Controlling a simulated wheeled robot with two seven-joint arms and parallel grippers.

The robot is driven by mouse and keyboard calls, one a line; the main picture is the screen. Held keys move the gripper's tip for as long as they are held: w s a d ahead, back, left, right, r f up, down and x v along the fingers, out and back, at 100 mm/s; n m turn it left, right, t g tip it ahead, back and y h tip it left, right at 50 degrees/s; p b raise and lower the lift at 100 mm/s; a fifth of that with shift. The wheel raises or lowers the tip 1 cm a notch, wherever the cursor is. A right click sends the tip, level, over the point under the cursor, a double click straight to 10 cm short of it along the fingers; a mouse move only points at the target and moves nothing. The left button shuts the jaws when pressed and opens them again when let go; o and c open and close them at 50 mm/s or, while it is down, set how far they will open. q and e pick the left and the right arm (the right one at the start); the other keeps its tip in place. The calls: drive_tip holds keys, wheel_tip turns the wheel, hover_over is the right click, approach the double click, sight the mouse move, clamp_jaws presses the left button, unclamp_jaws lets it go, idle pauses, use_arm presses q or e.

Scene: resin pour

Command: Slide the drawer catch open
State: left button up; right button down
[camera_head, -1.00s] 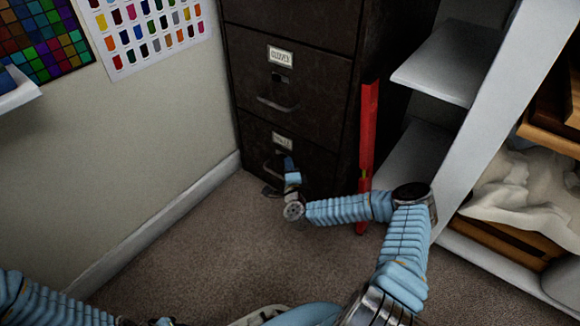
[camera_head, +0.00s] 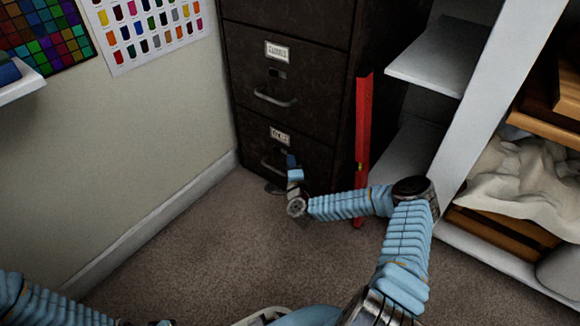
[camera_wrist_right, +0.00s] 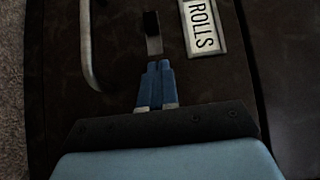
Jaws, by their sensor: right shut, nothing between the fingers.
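The dark filing cabinet has a lower drawer (camera_head: 318,160) with a label that reads ROLLS in the right wrist view (camera_wrist_right: 203,27). Its catch (camera_wrist_right: 152,22) is a small black tab at one end of a pale slot (camera_wrist_right: 155,45), between the label and the bar handle (camera_wrist_right: 87,45). My right gripper (camera_head: 291,160) is in front of this drawer. Its blue fingers (camera_wrist_right: 158,66) are shut together and empty, with tips by the slot's other end, apart from the black tab. Whether they touch the drawer face cannot be told. In the head view the gripper hides this catch. My left gripper is not visible.
An upper drawer with its own handle (camera_head: 276,100) is above. A red spirit level (camera_head: 363,140) leans upright beside the cabinet, close to my right forearm. White shelving (camera_head: 432,62) stands right. The carpet (camera_head: 190,245) at left is clear.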

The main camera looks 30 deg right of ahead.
drive_tip(key=p+v, duration=0.1)
drive_tip(key=v, duration=0.9)
drive_tip(key=shift+p, duration=0.35)
drive_tip(key=shift+w+f, duration=0.1)
drive_tip(key=s+a+f+n+g+y, duration=0.25)
drive_tip(key=a+n+y, duration=0.35)
drive_tip(key=a, duration=0.4)
drive_tip(key=s+a+f+n+g+y, duration=0.2)
drive_tip(key=a+f+n+g+y, duration=0.25)
drive_tip(key=a, duration=0.55)
drive_tip(key=s+a+f+n+g+y, duration=0.2)
drive_tip(key=s+a+n+g, duration=0.2)
drive_tip(key=s+n, duration=0.3)
drive_tip(key=s+n+g+h, duration=0.2)
drive_tip(key=s+n+g, duration=0.15)
drive_tip(key=s, duration=0.65)
wheel_tip(320, 180, up, 15)
drive_tip(key=g+p, duration=0.1)
drive_tip(key=p, duration=1.3)
drive_tip(key=shift+s+d+p, duration=0.2)
drive_tip(key=shift+s+p, duration=0.2)
drive_tip(key=shift+s, duration=0.05)
drive_tip(key=shift+f+y, duration=0.2)
drive_tip(key=shift+y, duration=0.05)
